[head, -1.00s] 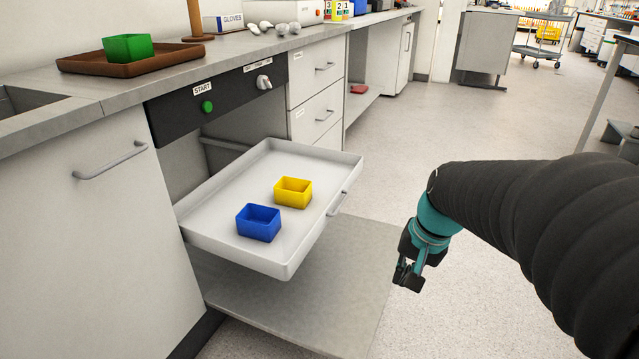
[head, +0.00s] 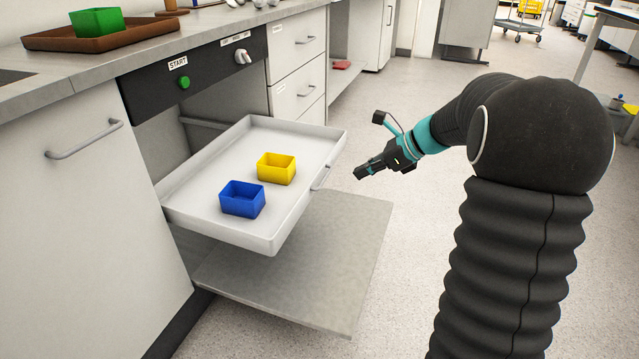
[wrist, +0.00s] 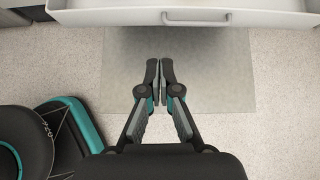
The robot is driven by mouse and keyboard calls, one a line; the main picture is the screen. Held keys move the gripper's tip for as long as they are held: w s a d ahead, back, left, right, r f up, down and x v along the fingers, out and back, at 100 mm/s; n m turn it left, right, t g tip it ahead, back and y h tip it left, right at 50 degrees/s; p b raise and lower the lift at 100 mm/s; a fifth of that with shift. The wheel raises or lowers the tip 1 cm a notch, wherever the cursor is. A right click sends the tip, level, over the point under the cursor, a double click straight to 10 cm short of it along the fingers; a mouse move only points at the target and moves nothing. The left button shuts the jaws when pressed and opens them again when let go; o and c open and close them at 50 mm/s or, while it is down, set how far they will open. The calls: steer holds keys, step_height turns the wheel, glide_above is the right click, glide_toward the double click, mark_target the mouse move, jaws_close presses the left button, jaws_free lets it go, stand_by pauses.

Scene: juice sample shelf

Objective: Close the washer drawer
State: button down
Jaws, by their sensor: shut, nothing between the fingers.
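The washer drawer (head: 258,232) is a white tray-like drawer pulled out from under the black START panel (head: 190,76). It holds a blue box (head: 242,200) and a yellow box (head: 276,169). Its handle (head: 321,178) is on the front face. My gripper (head: 358,174) is shut and empty, in front of the drawer and a short way from the handle, pointing toward it. In the wrist view the shut fingers (wrist: 159,68) lie below the drawer's handle (wrist: 197,17) in the picture, with a visible gap to it.
The lowered washer door (head: 340,260) lies flat below the drawer. A cabinet (head: 80,220) is at the left and small drawers (head: 298,92) stand behind. A brown tray (head: 60,42) with a green box (head: 96,22) is on the counter. Floor to the right is open.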

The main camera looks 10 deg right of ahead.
steer(key=b, duration=0.2)
glide_toward(309, 188)
steer(key=x, duration=0.3)
steer(key=f+x, duration=0.1)
steer(key=x, duration=0.1)
steer(key=shift+d+f, duration=0.15)
steer(key=shift+d, duration=0.1)
steer(key=shift+w+a, duration=0.35)
steer(key=shift+a, duration=0.2)
